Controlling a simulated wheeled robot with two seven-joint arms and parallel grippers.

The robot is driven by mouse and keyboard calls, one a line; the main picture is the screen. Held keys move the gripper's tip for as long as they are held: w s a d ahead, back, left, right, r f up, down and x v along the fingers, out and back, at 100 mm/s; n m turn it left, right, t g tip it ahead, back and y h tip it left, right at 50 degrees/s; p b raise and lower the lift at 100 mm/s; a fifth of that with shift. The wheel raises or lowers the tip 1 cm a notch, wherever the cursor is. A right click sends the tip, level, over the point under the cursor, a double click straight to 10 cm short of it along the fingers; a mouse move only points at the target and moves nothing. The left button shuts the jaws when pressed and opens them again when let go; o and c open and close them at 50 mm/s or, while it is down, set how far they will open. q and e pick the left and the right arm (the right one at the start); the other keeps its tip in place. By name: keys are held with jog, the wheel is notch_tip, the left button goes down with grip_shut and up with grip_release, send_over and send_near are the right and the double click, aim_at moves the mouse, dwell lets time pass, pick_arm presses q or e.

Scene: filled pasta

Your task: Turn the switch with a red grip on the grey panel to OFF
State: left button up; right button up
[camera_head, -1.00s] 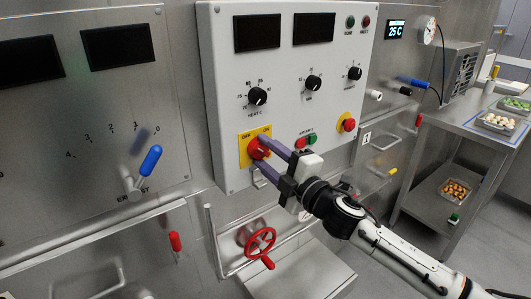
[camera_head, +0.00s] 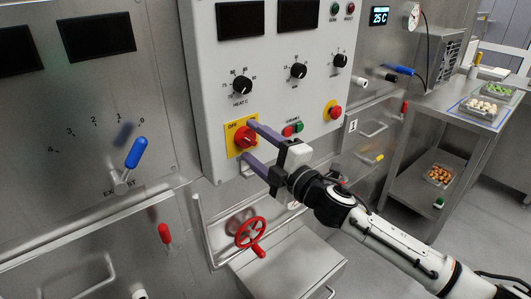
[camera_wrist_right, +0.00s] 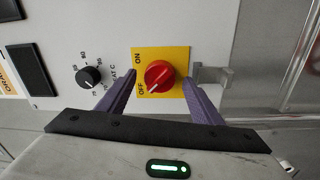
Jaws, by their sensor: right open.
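The switch with a red grip (camera_head: 245,137) sits on a yellow plate (camera_head: 233,149) low on the grey panel (camera_head: 215,98). In the right wrist view the red grip (camera_wrist_right: 159,74) shows fully, with OFF at its lower left and ON at its upper left. A pale mark on the grip points toward OFF. My right gripper (camera_head: 250,141) is open, its two purple fingers on either side of the grip. In the right wrist view, gaps show between the grip and both fingers. My left gripper is not in view.
A black HEAT C knob (camera_head: 242,85) is above the switch, and a red emergency button (camera_head: 333,110) is to the right. A red handwheel (camera_head: 250,232) is below. A blue lever (camera_head: 136,153) is on the left panel. A steel table (camera_head: 437,108) with trays stands at right.

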jog(key=v, duration=0.9)
jog(key=shift+s+d+b, duration=0.15)
jog(key=shift+s+b, duration=0.1)
jog(key=shift+b, duration=0.15)
jog(key=s+d+f+m+g+h, duration=0.1)
jog(key=s+f+m+h, duration=0.1)
jog(key=s+f+m, duration=0.45)
jog(key=s+d+f+m+g+h, duration=0.1)
jog(key=d+f+m+h, duration=0.15)
jog(key=f, duration=0.65)
jog(key=s+f+m+h, duration=0.1)
jog(key=s+f+m, duration=0.35)
jog(key=f, duration=0.35)
jog(key=s+d+f+m+g+h, duration=0.1)
jog(key=s+d+f+m+g, duration=0.1)
jog(key=s+f, duration=0.5)
jog(key=s+d+f+m+g+h, duration=0.2)
jog(key=s+d+f+m, duration=0.3)
jog(key=s+f, duration=0.3)
jog(key=s, duration=0.3)
jog(key=shift+f+m+g, duration=0.15)
jog(key=shift+m+g, duration=0.2)
jog(key=shift+g, duration=0.05)
jog(key=shift+d, duration=0.1)
